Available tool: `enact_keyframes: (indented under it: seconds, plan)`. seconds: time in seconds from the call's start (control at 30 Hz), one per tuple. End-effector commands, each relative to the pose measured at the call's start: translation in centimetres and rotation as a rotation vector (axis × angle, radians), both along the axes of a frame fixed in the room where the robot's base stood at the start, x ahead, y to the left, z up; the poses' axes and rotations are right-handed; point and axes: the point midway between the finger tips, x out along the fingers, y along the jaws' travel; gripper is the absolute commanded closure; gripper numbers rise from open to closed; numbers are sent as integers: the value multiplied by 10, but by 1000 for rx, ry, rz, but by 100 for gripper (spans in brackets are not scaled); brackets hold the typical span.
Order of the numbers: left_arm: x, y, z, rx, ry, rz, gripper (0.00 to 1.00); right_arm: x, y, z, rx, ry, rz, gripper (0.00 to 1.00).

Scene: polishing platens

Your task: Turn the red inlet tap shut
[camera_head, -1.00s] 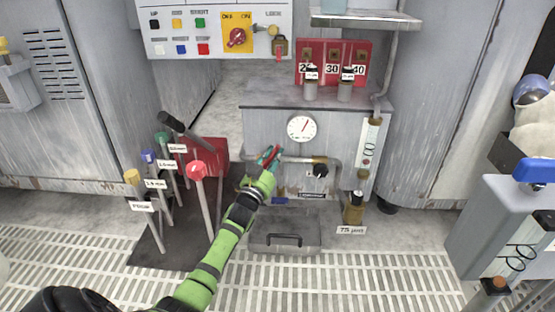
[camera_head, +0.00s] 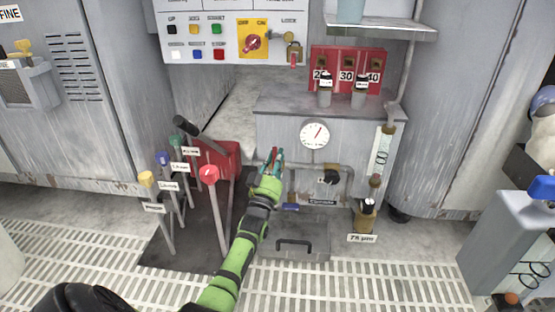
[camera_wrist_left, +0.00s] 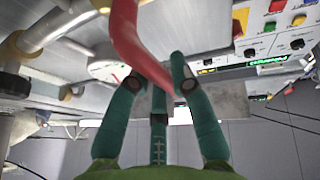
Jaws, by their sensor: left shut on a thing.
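The red inlet tap (camera_wrist_left: 128,38) shows in the left wrist view as a curved red handle running down between my fingers. In the head view only a small red part of it (camera_head: 268,159) shows at the fingertips, left of the round gauge on the grey cabinet. My left gripper (camera_head: 274,160), with a green body and teal fingers, is shut on the tap handle. In the wrist view its fingers (camera_wrist_left: 159,85) stand around the lower end of the handle. The tap's base is hidden in the head view. My right gripper is not in view.
A pipe (camera_head: 315,166) with a black knob (camera_head: 329,177) runs right of my gripper, below the gauge (camera_head: 314,135). A drawer (camera_head: 300,240) sits below. The slatted floor (camera_head: 350,285) in front is open.

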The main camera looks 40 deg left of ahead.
Motion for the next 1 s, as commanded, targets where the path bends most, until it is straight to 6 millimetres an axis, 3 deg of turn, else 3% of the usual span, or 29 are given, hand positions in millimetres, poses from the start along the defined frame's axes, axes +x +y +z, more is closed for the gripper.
enact_keyframes:
  seconds: [0.3,0.33,0.4,0.77,1.0]
  plan:
    - [-1,0,0,-10,-7,-1,100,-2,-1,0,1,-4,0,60]
    - [-1,0,0,-10,-7,-1,74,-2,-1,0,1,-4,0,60]
    - [-1,0,0,-9,-6,-1,53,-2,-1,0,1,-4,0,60]
    - [0,0,3,-4,-4,-1,53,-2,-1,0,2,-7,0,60]
    - [-1,0,38,-2,-9,-1,53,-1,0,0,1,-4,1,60]
